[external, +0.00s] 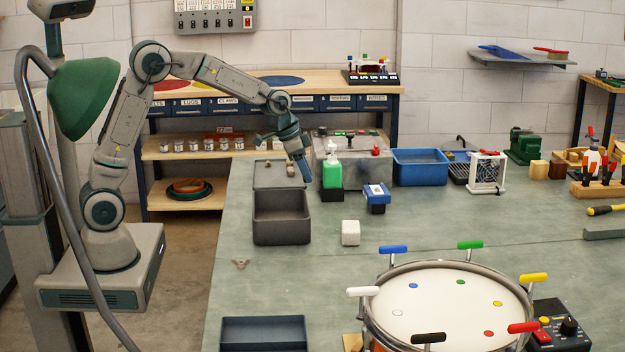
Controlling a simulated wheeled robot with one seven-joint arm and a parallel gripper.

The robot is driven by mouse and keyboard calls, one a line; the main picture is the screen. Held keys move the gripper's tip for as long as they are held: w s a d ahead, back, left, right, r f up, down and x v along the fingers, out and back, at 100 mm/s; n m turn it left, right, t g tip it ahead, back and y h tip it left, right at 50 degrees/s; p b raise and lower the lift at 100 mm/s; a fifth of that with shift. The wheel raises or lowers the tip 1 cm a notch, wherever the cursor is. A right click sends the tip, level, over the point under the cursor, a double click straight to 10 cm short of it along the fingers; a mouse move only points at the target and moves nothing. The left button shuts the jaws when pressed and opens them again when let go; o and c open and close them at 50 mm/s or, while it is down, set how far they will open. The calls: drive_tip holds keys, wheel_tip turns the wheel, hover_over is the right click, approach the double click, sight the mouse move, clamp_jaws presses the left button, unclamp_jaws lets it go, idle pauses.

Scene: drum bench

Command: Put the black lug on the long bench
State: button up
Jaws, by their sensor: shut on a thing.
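My gripper (307,185) points down over the green long bench (440,238), just left of a green bottle and above the right rear side of a grey bin. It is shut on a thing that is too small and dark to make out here. I cannot tell whether that thing is the black lug. A black-handled piece (428,338) shows at the front rim of the drum (445,300), among similar pieces in white, blue, green, yellow and red.
The grey bin (281,236) stands near the bench's left edge. The green bottle (332,170), a blue-and-white block (376,194) and a white cube (350,233) stand close by. A blue bin (420,168) is farther back. A dark tray (263,334) lies in front.

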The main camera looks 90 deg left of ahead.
drive_tip(key=s+d+m+p, duration=0.1)
drive_tip(key=s+d, duration=0.2)
drive_tip(key=d, duration=1)
drive_tip(key=s+d+m+p, duration=0.1)
drive_tip(key=s+d, duration=0.1)
drive_tip(key=d, duration=1.2)
drive_tip(key=s+d+m+h+p, duration=0.2)
drive_tip(key=s+d+m, duration=0.1)
drive_tip(key=s+d, duration=1.35)
drive_tip(key=b, duration=0.2)
hover_over(269, 290)
drive_tip(key=s, duration=0.1)
drive_tip(key=f, duration=0.7)
drive_tip(key=shift+s+a, duration=0.1)
drive_tip(key=shift+a, duration=0.15)
drive_tip(key=shift+f, duration=2.05)
drive_tip(key=shift+f, duration=0.1)
drive_tip(key=shift+f, duration=0.15)
drive_tip(key=o, duration=1)
